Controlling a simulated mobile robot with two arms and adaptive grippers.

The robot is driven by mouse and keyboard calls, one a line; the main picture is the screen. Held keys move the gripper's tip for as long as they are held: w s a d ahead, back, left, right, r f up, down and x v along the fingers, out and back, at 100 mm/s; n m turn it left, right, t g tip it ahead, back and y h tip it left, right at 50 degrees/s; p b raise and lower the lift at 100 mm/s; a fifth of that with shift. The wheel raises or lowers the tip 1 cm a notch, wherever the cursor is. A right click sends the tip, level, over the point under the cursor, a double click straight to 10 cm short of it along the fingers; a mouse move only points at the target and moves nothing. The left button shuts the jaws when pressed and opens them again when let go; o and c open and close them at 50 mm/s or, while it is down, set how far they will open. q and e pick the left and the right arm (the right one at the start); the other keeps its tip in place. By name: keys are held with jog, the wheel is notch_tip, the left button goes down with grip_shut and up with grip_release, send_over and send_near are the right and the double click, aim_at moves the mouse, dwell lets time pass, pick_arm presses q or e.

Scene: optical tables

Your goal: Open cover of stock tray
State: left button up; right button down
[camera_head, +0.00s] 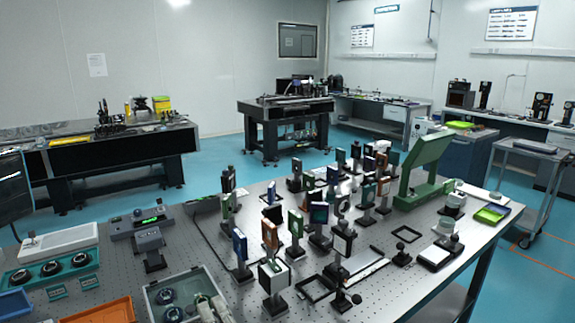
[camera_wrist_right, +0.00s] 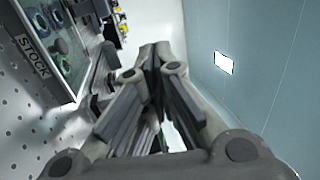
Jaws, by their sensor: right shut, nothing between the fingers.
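The stock tray (camera_wrist_right: 62,85), marked STOCK on its front edge, lies at the upper left of the right wrist view with several round parts visible inside. A grey tray with round parts, apparently the same one, stands at the bottom of the head view (camera_head: 156,287). Whether a clear cover lies over it, I cannot tell. My right gripper (camera_wrist_right: 153,52) is shut and empty, beside the tray in the wrist view. It also shows in the head view (camera_head: 213,304), partly cut off, at the tray's right side. My left gripper is out of view.
A teal tray (camera_head: 22,278) with dark round parts and an orange tray (camera_head: 100,312) lie to the left. A green stand (camera_head: 425,170) rises farther right. Bare perforated tabletop (camera_head: 395,285) shows at front right.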

jog(key=s+d+f+n+g+h, duration=0.3)
jog(key=s+d+f+n+g, duration=0.6)
jog(key=s+d+f+n, duration=0.5)
jog(key=s+d+f+m+g+h, duration=0.1)
jog(key=s+d+f+g+h, duration=0.15)
jog(key=s+d+h, duration=0.6)
jog(key=s+d+f+g+h, duration=0.15)
jog(key=s+d+f, duration=0.35)
jog(key=d, duration=0.8)
notch_tip(320, 180, down, 26)
jog(key=s+g+y, duration=0.1)
jog(key=s+g, duration=0.1)
jog(key=s+d+f+g, duration=0.1)
jog(key=s+d+f, duration=0.1)
jog(key=s+f, duration=1.3)
jog(key=shift+s+d, duration=0.25)
jog(key=shift+s, duration=0.5)
